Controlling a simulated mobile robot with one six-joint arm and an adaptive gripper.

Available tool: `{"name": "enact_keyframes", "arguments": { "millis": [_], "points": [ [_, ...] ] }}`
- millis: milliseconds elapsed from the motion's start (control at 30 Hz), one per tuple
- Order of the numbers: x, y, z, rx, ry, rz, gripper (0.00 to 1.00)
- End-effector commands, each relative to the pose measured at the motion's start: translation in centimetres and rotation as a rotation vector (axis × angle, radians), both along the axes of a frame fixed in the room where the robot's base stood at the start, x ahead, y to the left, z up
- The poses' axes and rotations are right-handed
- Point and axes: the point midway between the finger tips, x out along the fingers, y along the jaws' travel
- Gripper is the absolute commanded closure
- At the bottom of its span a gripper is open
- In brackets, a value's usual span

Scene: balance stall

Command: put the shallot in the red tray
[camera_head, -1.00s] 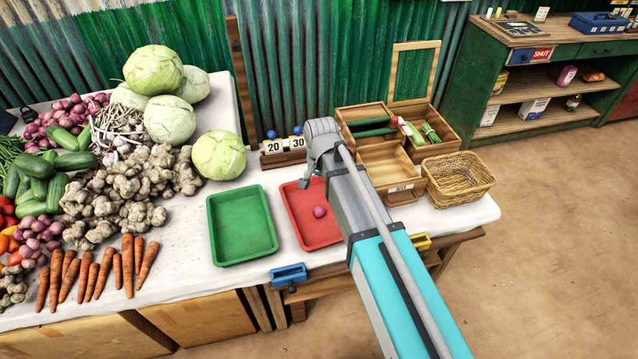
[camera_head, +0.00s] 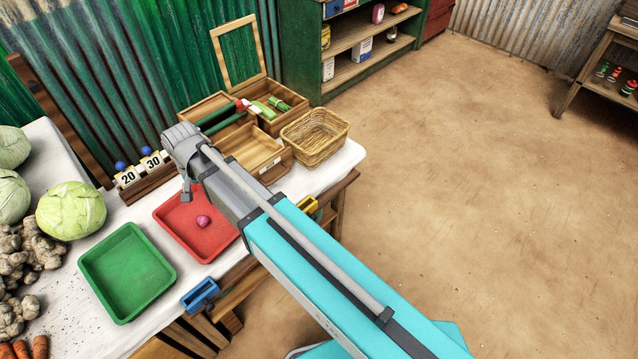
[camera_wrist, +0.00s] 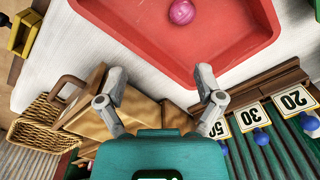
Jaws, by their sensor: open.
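The shallot (camera_head: 203,221), small, round and purplish-pink, lies on the floor of the red tray (camera_head: 170,212). In the wrist view the shallot (camera_wrist: 182,11) shows at the top, inside the red tray (camera_wrist: 225,72). My gripper (camera_wrist: 160,76) is open, with its two fingers spread apart and nothing between them. It is apart from the shallot. In the head view my gripper (camera_head: 186,190) hangs by the tray's far side, partly hidden behind my wrist. My arm covers part of the tray's right side.
A green tray (camera_head: 128,272) stands left of the red one. A number rack (camera_head: 150,178) is behind. Wooden boxes (camera_head: 262,160) and a wicker basket (camera_head: 318,138) stand right. Cabbages (camera_head: 70,211) and ginger crowd the left. Open floor lies right of the table.

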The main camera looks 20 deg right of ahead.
Motion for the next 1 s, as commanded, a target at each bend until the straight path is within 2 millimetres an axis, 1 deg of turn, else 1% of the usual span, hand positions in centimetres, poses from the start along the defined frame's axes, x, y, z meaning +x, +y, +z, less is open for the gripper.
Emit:
{"name": "enact_keyframes", "arguments": {
  "millis": [33,167,300,367,400,467,500,700,800,900,1000],
  "points": [
    [-0.1,-1.6,0.0,-0.001,0.000,-0.002,0.14],
    [0.0,-5.8,0.0,-0.003,-0.001,0.009,0.14],
    [-0.2,-10.8,0.0,-0.006,-0.001,0.025,0.14],
    [-0.4,-12.9,0.0,-0.008,-0.001,0.032,0.14],
    [-0.5,-14.3,0.0,-0.008,-0.001,0.036,0.14],
    [-0.9,-16.3,0.0,-0.010,-0.001,0.043,0.14],
    [-1.1,-17.6,0.0,-0.011,-0.001,0.047,0.14],
    [-2.9,-24.0,0.0,-0.015,0.000,0.070,0.14],
    [-4.0,-26.9,0.0,-0.016,0.001,0.082,0.14],
    [-5.0,-29.2,0.0,-0.018,0.002,0.092,0.14],
    [-5.8,-31.0,0.0,-0.019,0.003,0.102,0.14]
  ]
}}
